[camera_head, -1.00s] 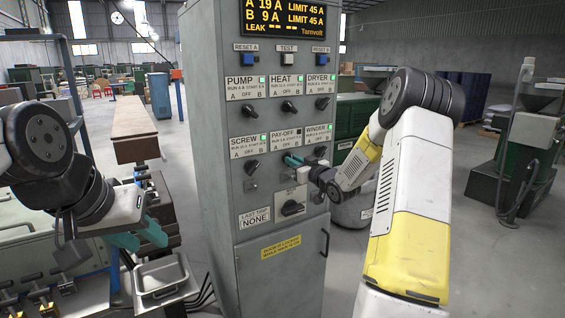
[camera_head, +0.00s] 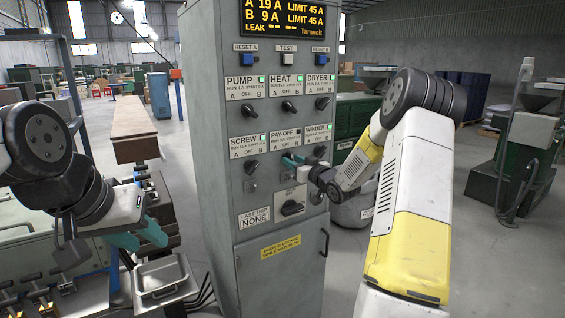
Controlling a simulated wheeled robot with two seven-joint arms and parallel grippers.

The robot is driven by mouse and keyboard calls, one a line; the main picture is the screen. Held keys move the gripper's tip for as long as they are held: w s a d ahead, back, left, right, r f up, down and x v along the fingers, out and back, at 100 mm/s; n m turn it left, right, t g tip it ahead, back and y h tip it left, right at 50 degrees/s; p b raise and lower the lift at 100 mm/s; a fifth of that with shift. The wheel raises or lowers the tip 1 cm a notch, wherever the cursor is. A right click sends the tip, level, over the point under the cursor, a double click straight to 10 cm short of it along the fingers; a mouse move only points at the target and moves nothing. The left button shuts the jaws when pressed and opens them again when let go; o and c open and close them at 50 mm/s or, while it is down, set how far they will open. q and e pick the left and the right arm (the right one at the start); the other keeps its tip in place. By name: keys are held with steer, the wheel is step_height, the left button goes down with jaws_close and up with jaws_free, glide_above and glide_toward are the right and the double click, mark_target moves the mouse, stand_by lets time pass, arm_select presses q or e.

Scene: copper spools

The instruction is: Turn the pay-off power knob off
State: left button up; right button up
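The grey control cabinet (camera_head: 219,150) stands in the middle of the head view. Its PAY-OFF label (camera_head: 286,137) is in the lower row, between SCREW and WINDER, and its lamp looks dark. The pay-off knob below that label is hidden behind my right gripper (camera_head: 290,161). The teal fingertips of the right gripper are at that spot on the panel; whether they are closed on the knob cannot be made out. My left gripper (camera_head: 140,238) has teal fingers and hangs left of the cabinet, away from the panel. Its finger gap is not clear.
Other knobs sit close by: SCREW (camera_head: 250,168), HEAT (camera_head: 289,107), WINDER (camera_head: 319,151) and a larger switch (camera_head: 292,208) below. A metal tray (camera_head: 163,281) lies under my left gripper. A cabinet door handle (camera_head: 325,242) sticks out at lower right.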

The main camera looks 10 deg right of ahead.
steer(key=v, duration=0.7)
steer(key=shift+s, duration=0.4)
steer(key=shift+d+r, duration=0.1)
steer(key=shift+r, duration=0.05)
